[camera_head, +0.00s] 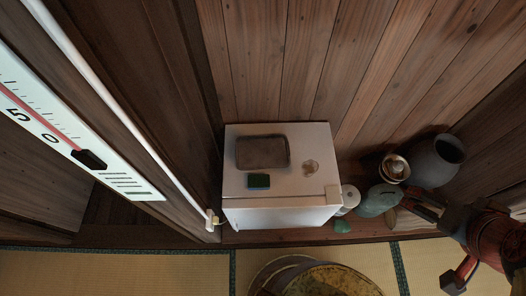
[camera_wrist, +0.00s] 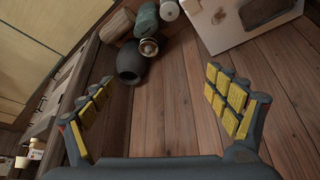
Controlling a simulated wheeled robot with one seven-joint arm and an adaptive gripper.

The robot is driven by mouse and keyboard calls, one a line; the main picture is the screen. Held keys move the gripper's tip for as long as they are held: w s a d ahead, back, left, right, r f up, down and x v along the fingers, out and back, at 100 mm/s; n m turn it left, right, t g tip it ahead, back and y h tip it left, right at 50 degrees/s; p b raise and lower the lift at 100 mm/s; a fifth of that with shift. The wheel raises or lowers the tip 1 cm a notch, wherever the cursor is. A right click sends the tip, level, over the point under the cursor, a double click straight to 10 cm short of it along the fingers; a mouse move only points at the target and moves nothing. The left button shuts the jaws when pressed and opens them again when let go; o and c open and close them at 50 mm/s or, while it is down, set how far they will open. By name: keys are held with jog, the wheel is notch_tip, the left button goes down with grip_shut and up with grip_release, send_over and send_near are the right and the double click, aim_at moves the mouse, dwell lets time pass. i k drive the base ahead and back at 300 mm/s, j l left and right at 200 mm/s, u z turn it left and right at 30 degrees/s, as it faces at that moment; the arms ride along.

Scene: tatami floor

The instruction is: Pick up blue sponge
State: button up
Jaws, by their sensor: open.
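A small sponge-like block (camera_head: 259,181), dark blue-green on top with a brighter green edge, lies on top of a white cabinet (camera_head: 290,211) in the head view. It sits just in front of a brown rectangular tray (camera_head: 263,153), close to the cabinet's front edge. My gripper (camera_wrist: 158,78) is open and empty in the wrist view, its yellow-padded fingers wide apart. In the head view my arm is at the far right, well away from the block. The wrist view shows part of the cabinet (camera_wrist: 225,40) at upper right; I cannot make out the sponge there.
Right of the cabinet stand a white roll-like object (camera_head: 349,197), a green jar (camera_head: 378,201), a bowl (camera_head: 395,168) and a dark pot (camera_head: 436,160). A large round vessel (camera_head: 330,281) is in front. A thermometer (camera_head: 75,140) hangs left.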

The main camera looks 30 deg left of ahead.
aim_at(262, 182)
jog(key=u, duration=1.8)
jog(key=j+z, duration=0.55)
jog(key=z, duration=0.2)
jog(key=j+z, duration=0.35)
jog(key=k+j, duration=0.1)
jog(key=j, duration=0.45)
jog(key=j+z, duration=0.15)
jog(key=j, duration=0.4)
jog(key=k+j, duration=0.15)
jog(key=j, duration=0.35)
jog(key=i+j, duration=0.1)
